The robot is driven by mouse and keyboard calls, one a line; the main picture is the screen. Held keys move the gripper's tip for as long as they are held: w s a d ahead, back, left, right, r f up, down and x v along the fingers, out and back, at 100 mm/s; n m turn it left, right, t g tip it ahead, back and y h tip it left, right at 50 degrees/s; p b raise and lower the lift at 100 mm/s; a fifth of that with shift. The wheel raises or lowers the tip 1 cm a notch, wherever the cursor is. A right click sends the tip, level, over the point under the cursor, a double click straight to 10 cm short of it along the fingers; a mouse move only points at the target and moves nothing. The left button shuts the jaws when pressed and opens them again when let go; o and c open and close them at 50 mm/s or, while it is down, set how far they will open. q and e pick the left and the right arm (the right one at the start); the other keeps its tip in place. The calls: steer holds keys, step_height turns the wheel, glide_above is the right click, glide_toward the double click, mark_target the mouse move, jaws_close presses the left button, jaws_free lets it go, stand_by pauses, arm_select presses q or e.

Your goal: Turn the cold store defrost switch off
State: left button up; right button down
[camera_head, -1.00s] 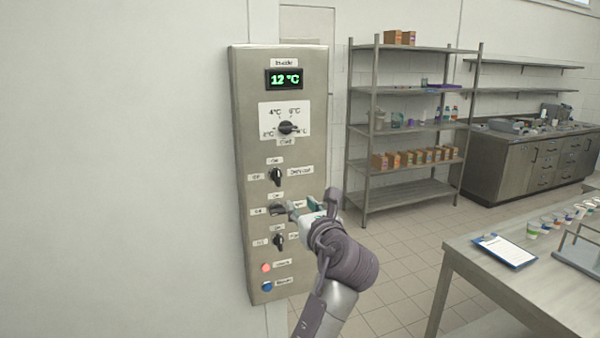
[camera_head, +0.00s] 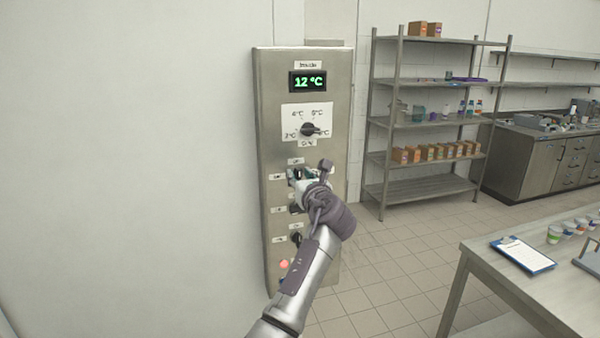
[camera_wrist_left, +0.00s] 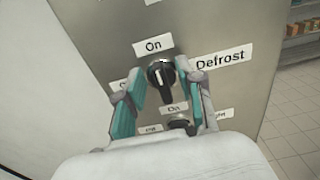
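The defrost switch (camera_wrist_left: 160,73) is a black round knob with a raised grip in the left wrist view, with "On" above it and "Defrost" to its right. Its grip looks upright, its white mark toward "On". The label at its left is mostly covered by a finger. My left gripper (camera_wrist_left: 164,84) is open, with one teal-padded finger on each side of the knob and gaps showing; contact cannot be told. In the head view my left gripper (camera_head: 303,177) is at the upper of the small switches on the steel control panel (camera_head: 268,120) and partly hides it. My right gripper is not in view.
Below is another black switch (camera_wrist_left: 181,123), and a further one (camera_head: 296,238) sits lower. Above are a temperature dial (camera_head: 310,129) and a display (camera_head: 308,82) reading 12 °C. A red light (camera_head: 284,264) is low down. A table (camera_head: 490,262) stands at the right.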

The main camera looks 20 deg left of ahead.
arm_select(q)
steer(key=shift+w+a, duration=0.1)
steer(key=shift+w, duration=0.05)
jaws_close()
